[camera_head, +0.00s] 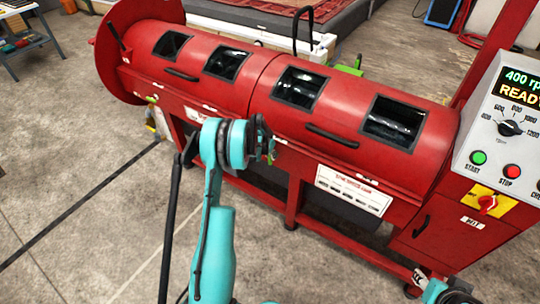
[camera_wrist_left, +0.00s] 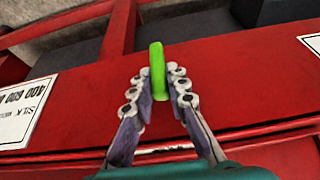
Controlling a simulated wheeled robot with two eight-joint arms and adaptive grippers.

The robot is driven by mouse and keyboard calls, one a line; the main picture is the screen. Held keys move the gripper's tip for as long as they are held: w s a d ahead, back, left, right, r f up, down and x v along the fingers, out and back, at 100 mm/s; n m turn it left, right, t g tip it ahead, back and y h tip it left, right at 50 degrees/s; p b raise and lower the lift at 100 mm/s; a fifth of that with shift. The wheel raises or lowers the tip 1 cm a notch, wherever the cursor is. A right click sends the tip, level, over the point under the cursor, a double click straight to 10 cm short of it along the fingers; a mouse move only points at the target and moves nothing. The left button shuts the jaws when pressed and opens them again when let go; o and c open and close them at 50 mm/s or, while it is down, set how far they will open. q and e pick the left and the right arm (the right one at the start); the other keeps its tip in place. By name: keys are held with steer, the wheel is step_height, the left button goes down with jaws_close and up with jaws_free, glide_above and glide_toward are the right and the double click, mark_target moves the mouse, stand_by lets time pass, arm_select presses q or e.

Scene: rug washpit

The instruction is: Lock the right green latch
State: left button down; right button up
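A bright green latch handle (camera_wrist_left: 157,70) stands between the fingers of my left gripper (camera_wrist_left: 160,85) in the left wrist view. The two fingers lie close along its sides; I cannot tell whether both touch it. In the head view my left gripper (camera_head: 267,146) is at the front of the red drum machine (camera_head: 230,95), below the drum's middle seam, and hides most of this latch.
A control panel (camera_head: 506,130) reading READY, with buttons and a dial, stands at the right. A white label plate (camera_head: 352,191) is on the front, right of my gripper. Another small green piece (camera_head: 152,99) shows at the machine's left. The floor in front is clear.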

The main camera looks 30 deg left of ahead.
arm_select(q)
steer(key=shift+d, duration=0.1)
stand_by(0.3)
steer(key=shift+d+f+m+t+y, duration=0.4)
steer(key=shift+m+y, duration=0.25)
steer(key=shift+y, duration=1.9)
steer(key=shift+d+f+m+t+y, duration=0.35)
steer(key=shift+m+y, duration=0.35)
steer(key=shift+y, duration=1.8)
steer(key=shift+d+f+m+t+y, duration=0.35)
steer(key=shift+m+y, duration=0.3)
steer(key=shift+y, duration=1.9)
steer(key=shift+d, duration=0.1)
steer(key=c, duration=1.5)
jaws_free()
